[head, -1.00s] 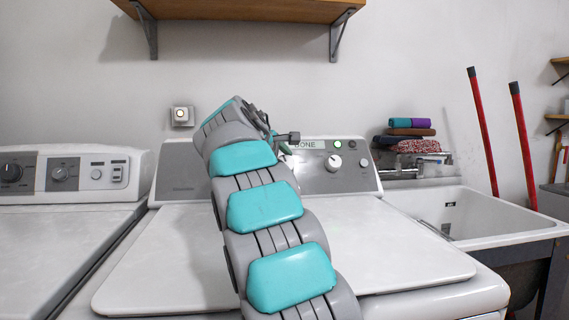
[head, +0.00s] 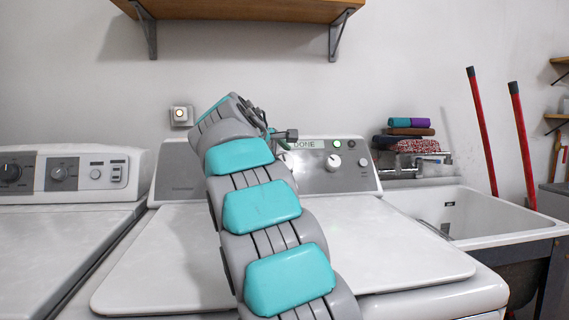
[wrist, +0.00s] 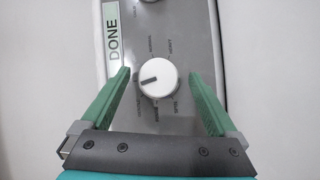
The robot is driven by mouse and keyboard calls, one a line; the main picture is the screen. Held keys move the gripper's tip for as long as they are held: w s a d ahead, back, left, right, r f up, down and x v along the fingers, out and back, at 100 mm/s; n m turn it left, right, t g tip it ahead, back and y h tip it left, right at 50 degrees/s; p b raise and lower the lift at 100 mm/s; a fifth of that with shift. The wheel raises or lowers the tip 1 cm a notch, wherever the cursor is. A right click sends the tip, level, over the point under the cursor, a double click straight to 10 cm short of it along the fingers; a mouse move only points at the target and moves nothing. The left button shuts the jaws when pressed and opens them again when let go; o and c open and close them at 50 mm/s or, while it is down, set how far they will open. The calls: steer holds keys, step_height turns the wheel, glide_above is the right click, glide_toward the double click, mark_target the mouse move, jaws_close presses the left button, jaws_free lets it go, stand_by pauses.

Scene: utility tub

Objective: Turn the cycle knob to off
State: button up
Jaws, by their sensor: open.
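The cycle knob (wrist: 157,79) is round and white with a dark pointer line aimed at the left of the wrist view, toward the DONE display (wrist: 112,38). Small printed labels ring it, some too blurred to read. My gripper (wrist: 159,73) is open, with one green finger on each side of the knob and a visible gap to it on both sides. In the head view my gripper (head: 287,140) is at the washer's back panel (head: 350,178), left of the display (head: 306,144), and seems to hide this knob.
A second machine (head: 70,175) stands at left. A sink (head: 470,212) with folded cloths (head: 408,145) behind it is at right. A wooden shelf (head: 240,10) hangs above.

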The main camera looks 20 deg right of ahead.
steer(key=v, duration=0.6)
steer(key=shift+s+a, duration=0.2)
steer(key=shift+a, duration=0.05)
steer(key=shift+r, duration=0.15)
